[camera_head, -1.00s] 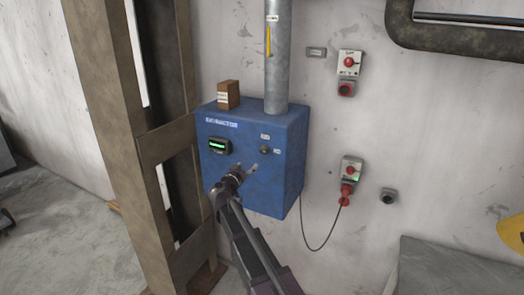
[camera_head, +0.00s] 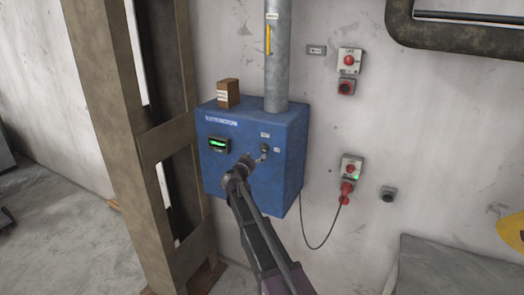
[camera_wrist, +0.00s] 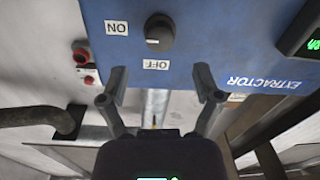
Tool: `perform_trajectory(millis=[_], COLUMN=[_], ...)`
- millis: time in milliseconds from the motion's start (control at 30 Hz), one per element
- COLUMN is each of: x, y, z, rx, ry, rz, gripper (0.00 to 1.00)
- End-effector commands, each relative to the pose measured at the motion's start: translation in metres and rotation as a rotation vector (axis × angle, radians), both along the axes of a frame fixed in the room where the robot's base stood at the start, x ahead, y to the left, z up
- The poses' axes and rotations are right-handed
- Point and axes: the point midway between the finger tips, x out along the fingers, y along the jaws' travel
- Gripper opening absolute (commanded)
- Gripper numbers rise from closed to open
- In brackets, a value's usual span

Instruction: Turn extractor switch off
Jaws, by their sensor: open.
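The blue extractor box (camera_head: 225,180) is on the wall, with a dark rotary switch (camera_head: 264,148) on its front. In the wrist view the switch (camera_wrist: 160,32) shows upside down, with an ON label (camera_wrist: 117,27) to its left and an OFF label (camera_wrist: 156,64) below it. A small pale mark shows on the knob's lower edge; its exact setting is hard to tell. My gripper (camera_head: 254,160) is open and empty, close to the switch. In the wrist view the fingertips (camera_wrist: 162,84) are apart, below the knob, with no visible contact.
A lit green display (camera_head: 219,145) is on the box's left. A small brown box (camera_head: 228,93) and a grey pipe (camera_head: 277,60) are on top. A metal column (camera_head: 125,130) stands at left. Red switches (camera_head: 348,62) and a plug with cable (camera_head: 347,192) are on the wall at right.

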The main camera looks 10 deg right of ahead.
Motion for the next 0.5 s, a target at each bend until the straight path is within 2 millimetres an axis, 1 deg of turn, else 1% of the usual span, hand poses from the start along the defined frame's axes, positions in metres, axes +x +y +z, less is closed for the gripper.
perform_trajectory(millis=[33, 200, 333, 500], x=[0.010, 0.030, 0.043, 0.052], y=[-0.005, -0.019, -0.028, -0.034], z=[0.000, 0.000, 0.000, 0.000], rx=[0.000, 0.000, 0.000, 0.000], ry=[0.000, 0.000, 0.000, 0.000], rz=[-0.001, -0.001, 0.000, 0.000], gripper=[0.82, 0.82, 0.82, 0.82])
